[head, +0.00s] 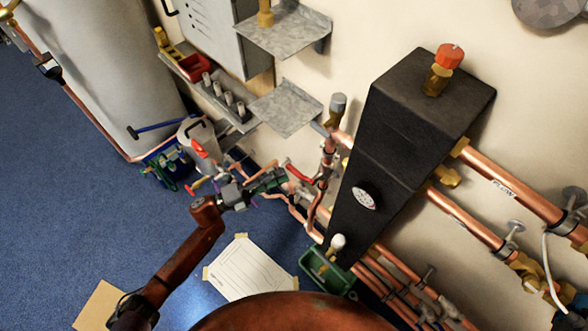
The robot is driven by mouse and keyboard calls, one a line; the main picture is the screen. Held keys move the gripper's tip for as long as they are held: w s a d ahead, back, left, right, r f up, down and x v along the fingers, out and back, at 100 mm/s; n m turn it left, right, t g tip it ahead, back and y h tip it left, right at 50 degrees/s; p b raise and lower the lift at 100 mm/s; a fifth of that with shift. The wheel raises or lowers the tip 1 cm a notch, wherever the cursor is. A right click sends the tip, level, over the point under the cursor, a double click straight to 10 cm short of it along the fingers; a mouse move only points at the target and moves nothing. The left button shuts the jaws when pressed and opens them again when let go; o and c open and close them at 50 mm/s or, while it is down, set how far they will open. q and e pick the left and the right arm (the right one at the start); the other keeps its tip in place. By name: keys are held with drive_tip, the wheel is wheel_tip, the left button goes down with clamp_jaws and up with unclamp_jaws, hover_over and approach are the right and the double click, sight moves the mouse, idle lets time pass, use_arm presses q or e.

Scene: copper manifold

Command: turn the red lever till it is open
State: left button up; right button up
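The red lever (299,172) is a short red handle on the copper pipework at the left of the black box. It slants down to the right, and part of its mount is hard to make out. My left gripper (279,180) comes in from the lower left, with its fingertips just left of the lever. At this size I cannot tell whether the fingers touch it or how far apart they are. My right gripper is not in view.
A black insulated box (410,120) with a gauge (364,198) stands right of the lever. Copper pipes (505,187) run along the wall. Metal shelves (285,107) jut out above. A green bin (322,272) and a paper sheet (247,272) lie below.

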sight(294, 169)
use_arm(q)
drive_tip(key=shift+b+x, duration=0.35)
drive_tip(key=shift+x, duration=2.4)
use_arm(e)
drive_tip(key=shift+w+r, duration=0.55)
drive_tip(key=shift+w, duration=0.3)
use_arm(q)
drive_tip(key=shift+f, duration=0.1)
drive_tip(key=shift+c, duration=0.4)
clamp_jaws()
